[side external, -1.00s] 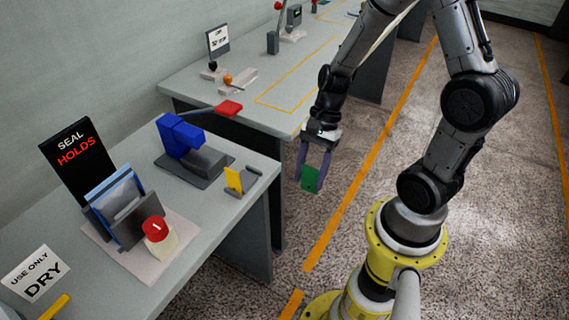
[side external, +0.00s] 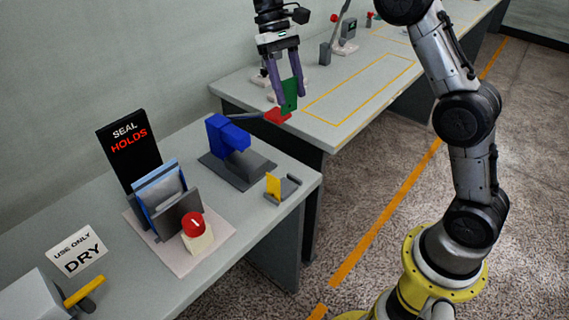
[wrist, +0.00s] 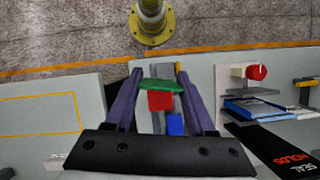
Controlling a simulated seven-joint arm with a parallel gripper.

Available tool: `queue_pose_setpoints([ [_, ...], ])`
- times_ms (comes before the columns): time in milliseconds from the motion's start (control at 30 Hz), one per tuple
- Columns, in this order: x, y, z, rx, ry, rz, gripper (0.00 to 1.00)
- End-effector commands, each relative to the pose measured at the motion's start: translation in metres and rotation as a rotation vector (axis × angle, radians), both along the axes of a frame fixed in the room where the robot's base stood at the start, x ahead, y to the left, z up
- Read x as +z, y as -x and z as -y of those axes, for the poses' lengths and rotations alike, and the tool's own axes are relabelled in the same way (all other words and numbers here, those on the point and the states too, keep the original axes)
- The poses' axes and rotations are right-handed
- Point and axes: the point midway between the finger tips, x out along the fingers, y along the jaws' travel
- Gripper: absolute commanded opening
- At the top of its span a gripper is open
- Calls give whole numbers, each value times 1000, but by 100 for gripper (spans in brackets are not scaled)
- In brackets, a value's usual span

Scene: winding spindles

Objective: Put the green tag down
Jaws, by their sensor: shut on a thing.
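The green tag (side external: 290,95) is a flat green plate between the two purple fingers of my gripper (side external: 287,92). My gripper is shut on it and holds it up in the air. In the side view the tag overlaps the red end (side external: 278,116) of a lever on the blue press (side external: 226,134); I cannot tell the gap between them. In the wrist view the green tag (wrist: 160,85) shows edge-on between the fingertips (wrist: 158,82), with the red lever end (wrist: 160,101) just below it in the picture.
A yellow tag (side external: 273,186) stands in a small grey holder on the near table. A red button (side external: 193,224) and a blue-and-grey rack (side external: 165,195) stand left of it. The far table has a bare yellow-outlined area (side external: 360,88). A gap separates the tables.

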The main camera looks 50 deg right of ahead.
Motion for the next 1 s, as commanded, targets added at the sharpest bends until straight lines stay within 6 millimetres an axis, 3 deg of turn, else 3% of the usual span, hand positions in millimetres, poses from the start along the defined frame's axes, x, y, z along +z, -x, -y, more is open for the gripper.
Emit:
queue_pose_setpoints([
  [200, 22, -11, -5, 142, 0, -1, 4],
  [567, 24, -15, -4, 159, -1, -1, 4],
  [767, 15, -35, 6, -74, -2, -3, 4],
  [1000, 10, -71, 27, -524, -4, 1, 4],
])
